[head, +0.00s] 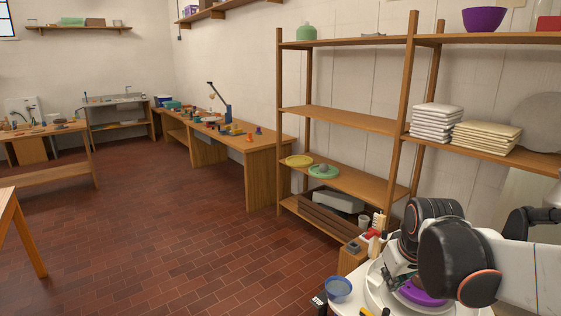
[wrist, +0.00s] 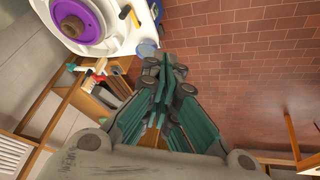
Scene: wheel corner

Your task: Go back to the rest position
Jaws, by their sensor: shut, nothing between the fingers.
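My gripper (wrist: 166,68) is shut with nothing in it; its green-grey fingers come together in the middle of the wrist view. In the head view my gripper (head: 392,285) is at the lower right, partly hidden by my arm, over or near the pottery wheel. The wheel's white basin (head: 374,296) holds a purple disc (head: 425,296), mostly hidden behind my arm. In the wrist view the purple disc (wrist: 62,40) sits inside the white basin (wrist: 118,40), up and left of my fingers, with a tan centre. I cannot tell the exact gap between my fingers and the basin.
A blue bowl (head: 338,289) stands at the basin's left. Tall wooden shelves (head: 352,120) with a yellow plate (head: 299,161) and stacked slabs stand at the right. A workbench (head: 265,165) lines the wall. The brick floor (head: 180,240) is open at left.

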